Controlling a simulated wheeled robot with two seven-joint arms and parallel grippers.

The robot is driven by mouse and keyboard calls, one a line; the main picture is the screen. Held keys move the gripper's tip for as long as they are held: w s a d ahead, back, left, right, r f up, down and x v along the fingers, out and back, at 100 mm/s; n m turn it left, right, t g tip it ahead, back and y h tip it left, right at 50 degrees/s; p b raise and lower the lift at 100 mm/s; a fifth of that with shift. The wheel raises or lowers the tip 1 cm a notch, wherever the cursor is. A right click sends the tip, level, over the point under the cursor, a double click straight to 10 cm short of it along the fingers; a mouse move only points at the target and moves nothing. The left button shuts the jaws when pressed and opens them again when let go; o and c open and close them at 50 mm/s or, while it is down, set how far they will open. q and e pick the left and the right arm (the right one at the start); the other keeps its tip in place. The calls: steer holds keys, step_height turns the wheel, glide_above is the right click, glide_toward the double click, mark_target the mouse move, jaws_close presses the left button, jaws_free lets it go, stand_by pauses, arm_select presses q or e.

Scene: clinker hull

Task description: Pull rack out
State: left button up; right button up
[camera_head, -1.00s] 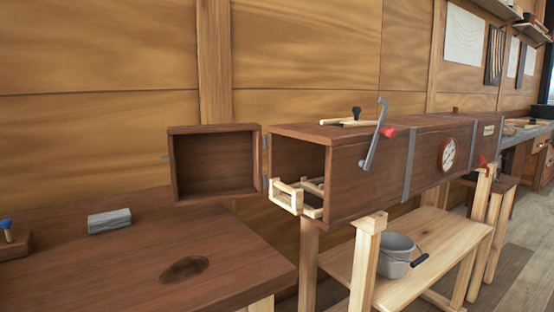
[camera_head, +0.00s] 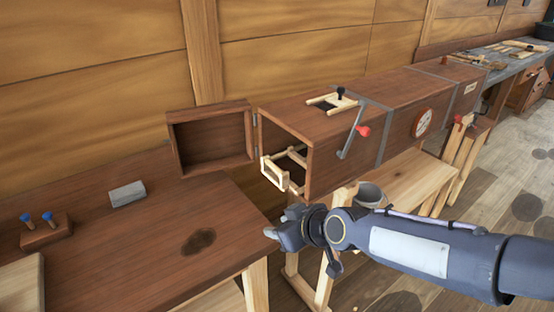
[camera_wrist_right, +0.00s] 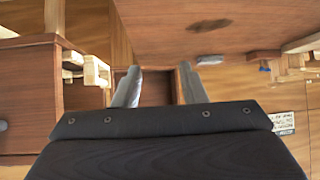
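The rack (camera_head: 272,172) is a pale wooden frame inside the open end of the long dark-wood box (camera_head: 330,135). Its front end sticks out a little past the opening. My right gripper (camera_head: 276,232) is below and in front of the rack, over the right edge of the table and apart from the rack. In the right wrist view, the two fingers of my right gripper (camera_wrist_right: 158,88) are spread with nothing between them. Pale wooden pieces, probably the rack (camera_wrist_right: 95,72), show left of the fingers there. My left gripper is not in view.
The box's door (camera_head: 212,140) hangs open to the left. The dark table (camera_head: 130,255) holds a grey block (camera_head: 127,193) and a stand with blue-topped pegs (camera_head: 46,232). A crank handle (camera_head: 352,132) is on the box's side. A bucket (camera_head: 369,194) is under the box.

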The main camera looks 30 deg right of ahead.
mark_target(280, 174)
steer(key=w+d+n+t+h, duration=0.1)
steer(key=w+d+n+h, duration=0.1)
steer(key=w+d, duration=0.1)
steer(key=w+d+f+n+t+h, duration=0.1)
steer(key=w+d+n+t+h, duration=0.1)
steer(key=w, duration=0.4)
steer(key=w+d+n+t+h, duration=0.2)
steer(key=w+d, duration=0.2)
steer(key=shift+w+d+f+n, duration=0.2)
steer(key=shift+w+f+n, duration=0.1)
steer(key=shift+w+f, duration=0.05)
steer(key=shift+w+d, duration=0.15)
steer(key=shift+w, duration=0.2)
steer(key=p+x, duration=0.1)
steer(key=x, duration=0.6)
steer(key=shift+c, duration=0.5)
jaws_close()
